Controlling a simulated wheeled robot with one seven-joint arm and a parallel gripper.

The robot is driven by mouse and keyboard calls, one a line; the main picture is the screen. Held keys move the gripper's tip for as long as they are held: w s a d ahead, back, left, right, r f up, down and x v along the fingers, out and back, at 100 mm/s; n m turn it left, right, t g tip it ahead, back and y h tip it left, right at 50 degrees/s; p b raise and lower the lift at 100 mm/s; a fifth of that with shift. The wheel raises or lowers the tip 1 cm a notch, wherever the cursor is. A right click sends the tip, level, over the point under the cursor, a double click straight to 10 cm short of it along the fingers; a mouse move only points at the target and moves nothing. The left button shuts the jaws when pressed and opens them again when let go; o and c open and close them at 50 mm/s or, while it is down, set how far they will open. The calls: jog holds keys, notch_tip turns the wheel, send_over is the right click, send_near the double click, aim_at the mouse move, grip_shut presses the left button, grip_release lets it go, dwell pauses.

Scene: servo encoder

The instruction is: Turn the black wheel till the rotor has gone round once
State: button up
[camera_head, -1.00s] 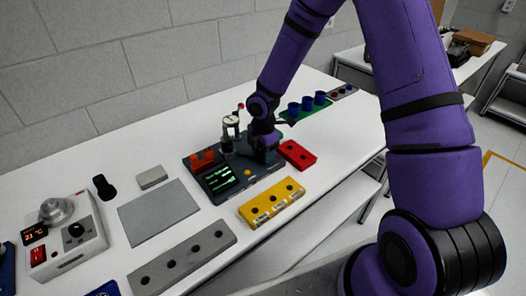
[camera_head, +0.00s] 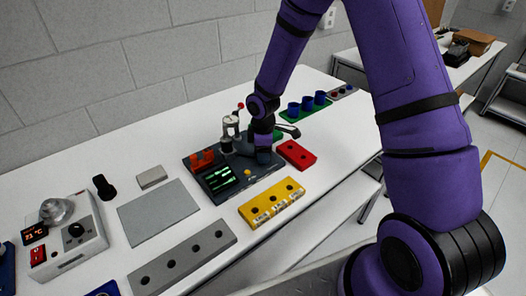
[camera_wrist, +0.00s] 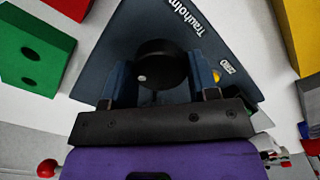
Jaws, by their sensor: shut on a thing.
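The black wheel (camera_wrist: 159,64) shows in the wrist view as a dark round knob with one pale dot on its side. My gripper (camera_wrist: 160,80) is shut on it, with one blue-grey finger on each side. The wheel is on the dark encoder unit (camera_wrist: 225,40), marked "Trauholm". In the head view my gripper (camera_head: 263,155) is over the right part of this unit (camera_head: 229,196) and hides the wheel. The unit has a lit green display (camera_head: 219,180), orange terminals (camera_head: 202,158) and an upright metal part (camera_head: 230,128) at its back. I cannot make out the rotor clearly.
A red block (camera_head: 296,154) lies close to the unit's right side and a yellow block (camera_head: 272,202) in front. A green holder with blue cups (camera_head: 307,104) stands behind right. A grey mat (camera_head: 158,211) and a grey hole bar (camera_head: 182,258) lie left. The table's front edge is near.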

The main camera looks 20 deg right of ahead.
jog(key=m, duration=1.4)
dwell(0.4)
jog(key=o, duration=0.9)
jog(key=shift+r, duration=0.1)
notch_tip(320, 180, up, 11)
jog(key=shift+f, duration=0.15)
dwell(0.4)
